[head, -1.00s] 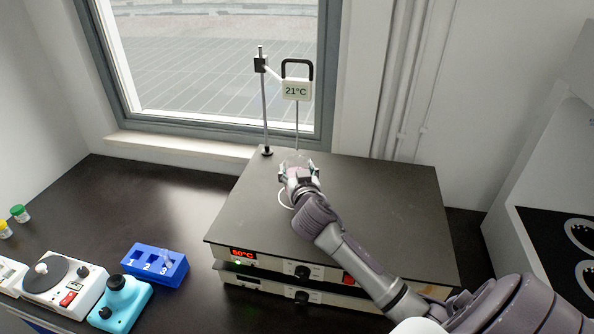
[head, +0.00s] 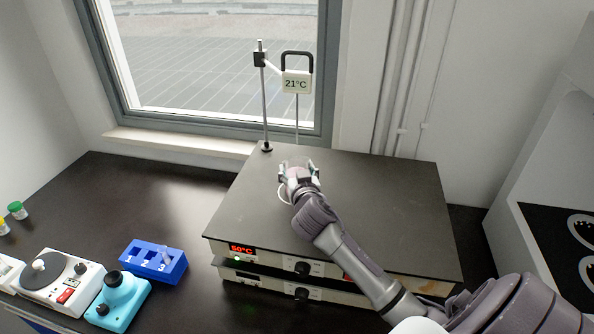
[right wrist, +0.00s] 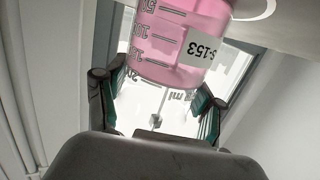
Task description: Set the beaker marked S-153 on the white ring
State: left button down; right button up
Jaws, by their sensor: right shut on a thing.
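The beaker marked S-153 (right wrist: 172,48) holds pink liquid and has a scale and a white label in the right wrist view. In the head view only its clear top (head: 297,163) shows, mostly hidden by my right gripper (head: 298,178). That gripper is shut on the beaker, with a finger on each side. The white ring (head: 284,194) shows as a partial loop on the black plate just left of the gripper. Part of a white ring (right wrist: 262,9) also shows beside the beaker in the right wrist view. I cannot tell whether the beaker touches the plate. My left gripper is not in view.
The hot plate (head: 380,200) has a black top and a red 50°C display. A stand (head: 265,105) with a probe reading 21°C (head: 297,82) rises behind the gripper. A blue numbered rack (head: 153,262), a turquoise device (head: 119,299) and a white device (head: 60,281) stand left.

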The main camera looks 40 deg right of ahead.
jog(key=shift+f, duration=0.1)
jog(key=o, duration=1.5)
jog(key=v, duration=1.2)
jog(key=shift+s, duration=0.1)
jog(key=shift+f, duration=0.1)
